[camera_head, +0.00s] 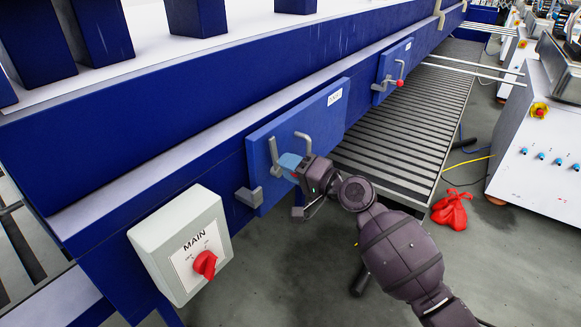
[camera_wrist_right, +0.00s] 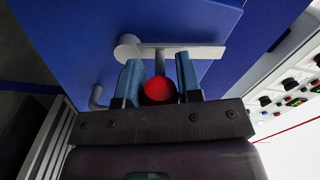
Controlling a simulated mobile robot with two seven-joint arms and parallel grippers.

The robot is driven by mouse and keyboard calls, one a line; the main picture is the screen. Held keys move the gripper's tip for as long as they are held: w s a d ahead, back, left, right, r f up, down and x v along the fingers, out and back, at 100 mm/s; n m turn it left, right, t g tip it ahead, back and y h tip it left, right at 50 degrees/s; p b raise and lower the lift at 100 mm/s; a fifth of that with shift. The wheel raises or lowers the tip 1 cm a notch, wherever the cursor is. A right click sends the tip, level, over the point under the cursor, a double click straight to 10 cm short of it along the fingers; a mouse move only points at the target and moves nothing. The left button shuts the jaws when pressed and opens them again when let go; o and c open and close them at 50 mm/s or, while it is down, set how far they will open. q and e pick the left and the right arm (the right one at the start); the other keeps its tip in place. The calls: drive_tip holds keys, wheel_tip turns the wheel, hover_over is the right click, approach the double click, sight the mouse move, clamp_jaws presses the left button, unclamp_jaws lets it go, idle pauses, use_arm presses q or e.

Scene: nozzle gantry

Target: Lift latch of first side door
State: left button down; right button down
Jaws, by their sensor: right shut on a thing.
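The first side door (camera_head: 325,120) is a blue panel with a white label, lying along the blue gantry side in the head view. Its grey latch bar (camera_head: 273,152) shows beside my right gripper (camera_head: 290,165). In the right wrist view the latch bar (camera_wrist_right: 190,53) runs from a round pivot, and a stem leads to a red knob (camera_wrist_right: 159,91). The blue fingers of my right gripper (camera_wrist_right: 159,82) are on either side of this knob and shut on it. In the head view the gripper hides the knob. My left gripper is not in view.
A grey bracket (camera_head: 250,196) and a handle (camera_head: 303,138) are on or near the door. A MAIN switch box (camera_head: 182,246) stands left. Farther along is another side door (camera_head: 393,68) with a red-knobbed latch. A red bundle (camera_head: 451,209) lies on the floor.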

drive_tip(key=c, duration=0.8)
unclamp_jaws()
drive_tip(key=v, duration=1.1)
drive_tip(key=shift+b, duration=0.35)
